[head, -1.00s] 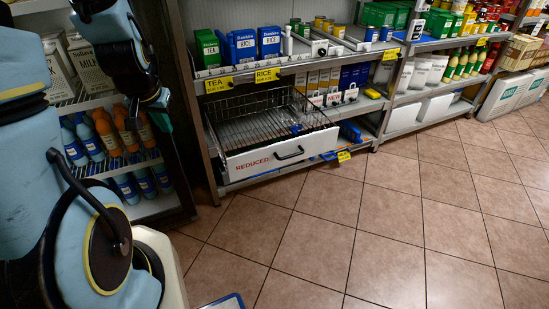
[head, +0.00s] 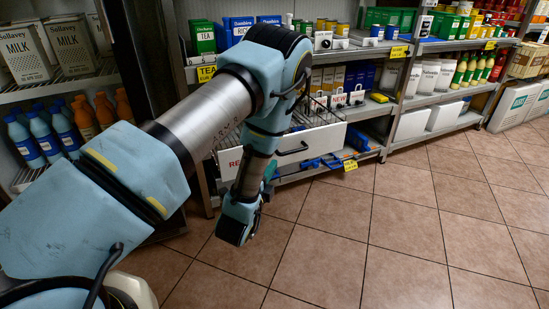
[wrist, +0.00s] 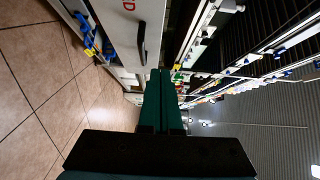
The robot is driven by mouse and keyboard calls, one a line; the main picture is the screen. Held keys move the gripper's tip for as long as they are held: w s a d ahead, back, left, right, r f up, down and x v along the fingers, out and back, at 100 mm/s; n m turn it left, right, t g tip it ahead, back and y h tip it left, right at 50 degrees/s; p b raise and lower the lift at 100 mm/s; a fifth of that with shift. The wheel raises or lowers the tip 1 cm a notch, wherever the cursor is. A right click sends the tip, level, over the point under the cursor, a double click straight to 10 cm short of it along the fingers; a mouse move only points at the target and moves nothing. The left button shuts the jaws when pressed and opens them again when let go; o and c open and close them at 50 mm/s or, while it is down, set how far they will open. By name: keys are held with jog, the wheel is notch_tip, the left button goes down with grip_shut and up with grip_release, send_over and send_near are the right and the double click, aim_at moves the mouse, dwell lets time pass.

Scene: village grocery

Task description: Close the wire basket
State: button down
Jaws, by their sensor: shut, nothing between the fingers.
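The wire basket is a pull-out drawer of dark mesh with a white front panel (head: 325,146) and a dark handle. It stands pulled out from the lower shelf, and my arm hides its left part in the head view. In the wrist view its white front (wrist: 120,22) and handle (wrist: 141,42) lie ahead, at the upper left. My gripper (wrist: 160,72) has green fingers, shut together and empty, pointing towards the basket side. In the head view only a bit of green shows by the arm's lower end. Contact with the panel cannot be told.
Metal shelves (head: 372,109) with boxes and cartons stand above and right of the basket. Blue items (head: 357,139) lie on the bottom shelf beside it. A cooler with milk cartons (head: 76,45) and bottles is at left. The tiled floor (head: 400,220) in front is clear.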

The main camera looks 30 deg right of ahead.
aim_at(279, 154)
jog(key=x, duration=0.4)
jog(key=w+a+x, duration=0.1)
jog(key=x, duration=0.7)
jog(key=shift+w+a, duration=0.25)
jog(key=shift+w, duration=0.55)
jog(key=shift+w, duration=0.1)
